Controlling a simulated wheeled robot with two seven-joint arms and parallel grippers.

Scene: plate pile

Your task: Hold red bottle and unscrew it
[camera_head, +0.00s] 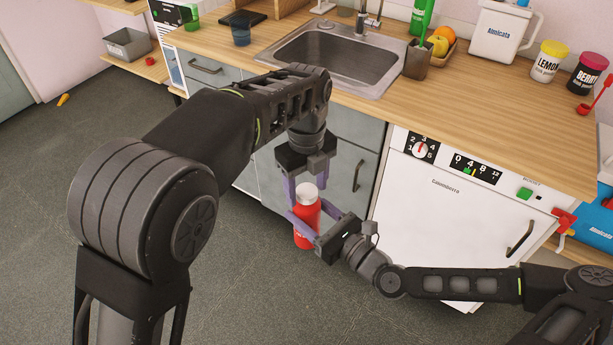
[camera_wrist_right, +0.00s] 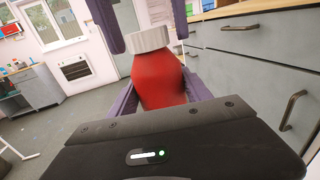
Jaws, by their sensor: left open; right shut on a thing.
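A red bottle (camera_head: 307,216) with a white cap (camera_head: 308,192) is held upright in the air in front of the counter's cabinets. My right gripper (camera_head: 304,222) comes from the right and is shut on the bottle's body. My left gripper (camera_head: 304,190) points down from above, open, with its fingers on either side of the cap. In the right wrist view the red bottle (camera_wrist_right: 158,80) stands between the right fingers, and its white cap (camera_wrist_right: 150,39) is on it. The left gripper's finger tips (camera_wrist_right: 138,22) show at the top there, beside the cap.
The wooden counter (camera_head: 470,110) with a sink (camera_head: 330,60) lies behind the grippers. A white dishwasher (camera_head: 440,215) and grey cabinets (camera_head: 352,180) are close behind the bottle. The grey floor (camera_head: 250,290) below is clear.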

